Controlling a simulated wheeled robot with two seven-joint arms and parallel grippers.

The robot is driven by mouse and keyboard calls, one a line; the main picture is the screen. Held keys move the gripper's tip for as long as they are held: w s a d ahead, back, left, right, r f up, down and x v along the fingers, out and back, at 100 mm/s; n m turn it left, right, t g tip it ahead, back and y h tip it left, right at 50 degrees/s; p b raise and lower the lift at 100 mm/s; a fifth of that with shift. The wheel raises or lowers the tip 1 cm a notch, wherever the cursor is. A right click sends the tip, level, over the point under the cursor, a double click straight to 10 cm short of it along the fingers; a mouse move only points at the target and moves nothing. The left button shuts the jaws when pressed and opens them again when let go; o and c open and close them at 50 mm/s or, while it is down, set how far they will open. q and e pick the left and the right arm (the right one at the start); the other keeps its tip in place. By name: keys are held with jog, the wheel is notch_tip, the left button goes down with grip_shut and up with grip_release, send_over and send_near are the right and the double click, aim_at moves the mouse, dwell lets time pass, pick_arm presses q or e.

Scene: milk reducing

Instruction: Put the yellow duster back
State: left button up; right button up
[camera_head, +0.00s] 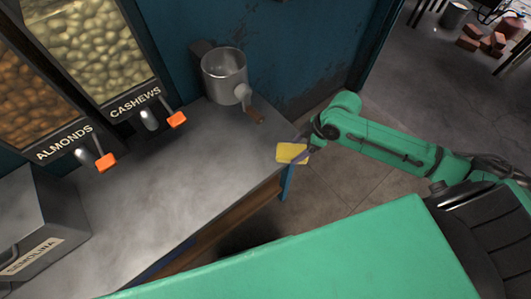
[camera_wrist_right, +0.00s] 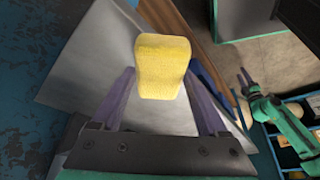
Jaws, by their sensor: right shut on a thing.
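The yellow duster (camera_head: 290,152) is at the right end of the grey counter (camera_head: 200,165), near its corner. My right gripper (camera_head: 303,146) reaches in from the right and is shut on it. In the right wrist view the duster (camera_wrist_right: 163,68) sits between the two purple fingers of the right gripper (camera_wrist_right: 162,100), over the counter. I cannot tell whether the duster touches the counter top. My left gripper (camera_wrist_right: 244,77) shows small at the right of the right wrist view, too small to tell its jaws; it is not seen in the head view.
A metal cup-like grinder (camera_head: 224,78) with a handle stands at the counter's back. Cashew (camera_head: 95,40) and almond (camera_head: 30,100) dispensers with orange levers line the back left. A grey semolina box (camera_head: 38,225) stands at left. Bare floor (camera_head: 350,190) lies right of the counter.

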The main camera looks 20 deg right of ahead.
aim_at(281, 149)
jog(key=w+a, duration=0.1)
jog(key=a, duration=0.2)
jog(key=w+a, duration=0.1)
jog(key=a, duration=0.2)
jog(key=w+a+p, duration=0.1)
jog(key=w+a, duration=0.1)
jog(key=shift+a, duration=0.4)
notch_tip(281, 149, down, 3)
jog(key=shift+s+a+r, duration=0.1)
jog(key=shift+r, duration=0.05)
jog(key=shift+f, duration=0.4)
jog(key=o, duration=1.1)
jog(key=p+v, duration=0.1)
jog(key=v, duration=1.1)
